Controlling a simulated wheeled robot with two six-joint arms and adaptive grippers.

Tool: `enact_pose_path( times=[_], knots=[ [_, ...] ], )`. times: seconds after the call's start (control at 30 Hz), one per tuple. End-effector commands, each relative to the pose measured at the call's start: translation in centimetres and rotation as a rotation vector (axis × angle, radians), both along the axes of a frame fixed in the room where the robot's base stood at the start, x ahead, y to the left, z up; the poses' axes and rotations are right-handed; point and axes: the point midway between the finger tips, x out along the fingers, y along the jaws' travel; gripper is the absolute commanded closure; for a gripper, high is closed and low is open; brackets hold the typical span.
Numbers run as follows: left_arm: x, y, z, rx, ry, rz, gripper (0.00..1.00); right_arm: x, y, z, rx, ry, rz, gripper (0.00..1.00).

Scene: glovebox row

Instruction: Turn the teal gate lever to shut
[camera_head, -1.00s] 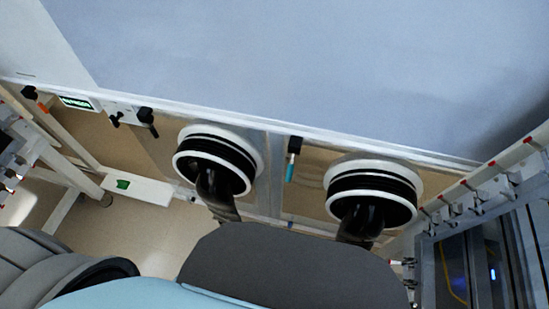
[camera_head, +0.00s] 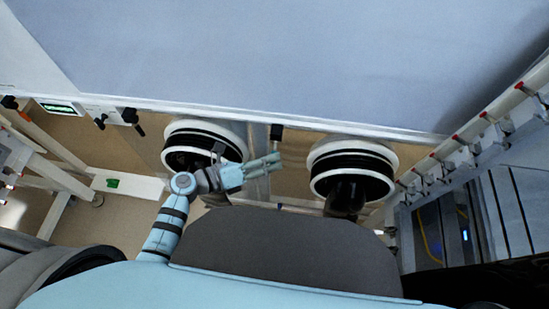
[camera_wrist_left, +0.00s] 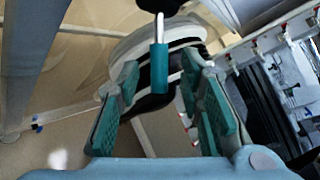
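In the head view the dark lever mount (camera_head: 276,132) shows, with the handle largely hidden at my gripper. My left gripper (camera_head: 277,161) is in front of the panel, just below the mount. In the left wrist view my left gripper (camera_wrist_left: 162,80) is open, with the lever handle between its teal-padded fingers. I see gaps on both sides of the handle; contact cannot be made out. My right gripper is out of view.
A left glove port (camera_head: 203,138) lies close behind my left wrist, and a right glove port (camera_head: 352,165) sits beyond the lever. A row of red-tipped valves (camera_head: 460,140) runs along the right. A small display (camera_head: 57,108) is at the far left.

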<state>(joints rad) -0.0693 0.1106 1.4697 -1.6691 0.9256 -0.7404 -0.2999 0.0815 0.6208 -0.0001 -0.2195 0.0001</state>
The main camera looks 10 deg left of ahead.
Motion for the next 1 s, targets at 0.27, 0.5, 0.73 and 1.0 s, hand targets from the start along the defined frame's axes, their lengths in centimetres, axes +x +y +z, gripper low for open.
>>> enact_pose_path(
  times=[0.27,0.5,0.73,1.0],
  knots=[
    [1.4,-1.8,-0.7,0.0,-0.001,0.001,0.66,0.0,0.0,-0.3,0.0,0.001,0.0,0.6],
    [1.4,-1.8,-0.7,0.0,0.001,0.002,0.76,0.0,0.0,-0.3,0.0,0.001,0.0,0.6],
    [1.4,-1.8,-0.7,-0.001,0.001,0.002,1.0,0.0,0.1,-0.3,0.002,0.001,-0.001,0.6],
    [1.4,-1.8,-0.7,-0.001,-0.002,0.002,1.0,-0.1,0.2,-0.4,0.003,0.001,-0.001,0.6]
  ],
)
